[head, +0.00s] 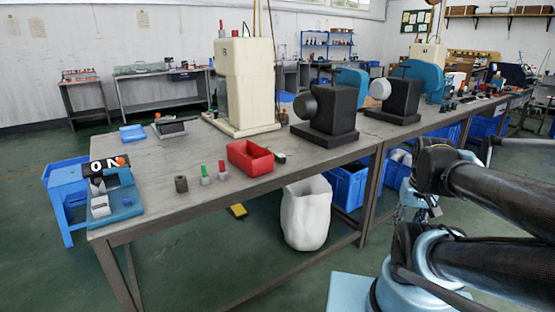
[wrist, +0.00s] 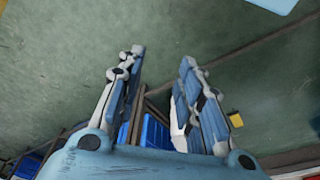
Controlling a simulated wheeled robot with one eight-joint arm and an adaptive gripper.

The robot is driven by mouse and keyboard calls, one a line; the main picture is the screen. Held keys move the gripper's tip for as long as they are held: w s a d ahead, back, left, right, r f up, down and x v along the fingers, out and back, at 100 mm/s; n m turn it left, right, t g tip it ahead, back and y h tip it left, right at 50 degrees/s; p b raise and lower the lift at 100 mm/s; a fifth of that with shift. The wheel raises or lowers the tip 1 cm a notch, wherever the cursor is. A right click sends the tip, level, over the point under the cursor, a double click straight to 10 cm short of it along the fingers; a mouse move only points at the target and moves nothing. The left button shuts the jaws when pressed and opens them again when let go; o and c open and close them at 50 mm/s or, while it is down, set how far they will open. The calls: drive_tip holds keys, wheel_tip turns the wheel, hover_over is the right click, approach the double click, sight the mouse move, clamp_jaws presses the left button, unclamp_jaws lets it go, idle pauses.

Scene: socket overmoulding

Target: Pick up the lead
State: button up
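I cannot pick out a lead for certain in either view. A small dark piece with a light green end (head: 279,158) lies on the workbench just right of the red bin (head: 250,158); it is too small to tell what it is. My gripper (wrist: 161,57) is open and empty in the wrist view, with floor and blue crates behind its fingers. In the head view my gripper (head: 412,208) hangs at the right, off the front side of the workbench (head: 215,205), well apart from the bin and the dark piece.
A blue device (head: 118,188) sits at the left end. Black machines (head: 327,118) stand behind. A white sack (head: 306,215) and blue crates (head: 347,187) are below.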

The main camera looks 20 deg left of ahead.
drive_tip(key=shift+o, duration=0.3)
drive_tip(key=o, duration=0.3)
drive_tip(key=shift+s+a+r, duration=0.1)
drive_tip(key=shift+s+r, duration=0.1)
drive_tip(key=w+a+r+n+t+y, duration=0.1)
drive_tip(key=w+a+r+n, duration=0.4)
drive_tip(key=w+a+r, duration=1)
drive_tip(key=w+a+r+n+y, duration=0.1)
drive_tip(key=w+a+r, duration=0.1)
drive_tip(key=w+a, duration=0.3)
drive_tip(key=w+a+r+n, duration=0.1)
drive_tip(key=w+a, duration=0.2)
drive_tip(key=a, duration=0.4)
drive_tip(key=n+y, duration=0.1)
drive_tip(key=n, duration=0.1)
hover_over(282, 156)
drive_tip(key=s+d, duration=0.2)
drive_tip(key=f, duration=0.9)
drive_tip(key=shift+w+a+f, duration=0.1)
drive_tip(key=shift+a+f, duration=0.05)
drive_tip(key=shift+a, duration=0.1)
drive_tip(key=shift+x, duration=2.7)
drive_tip(key=shift+d, duration=0.1)
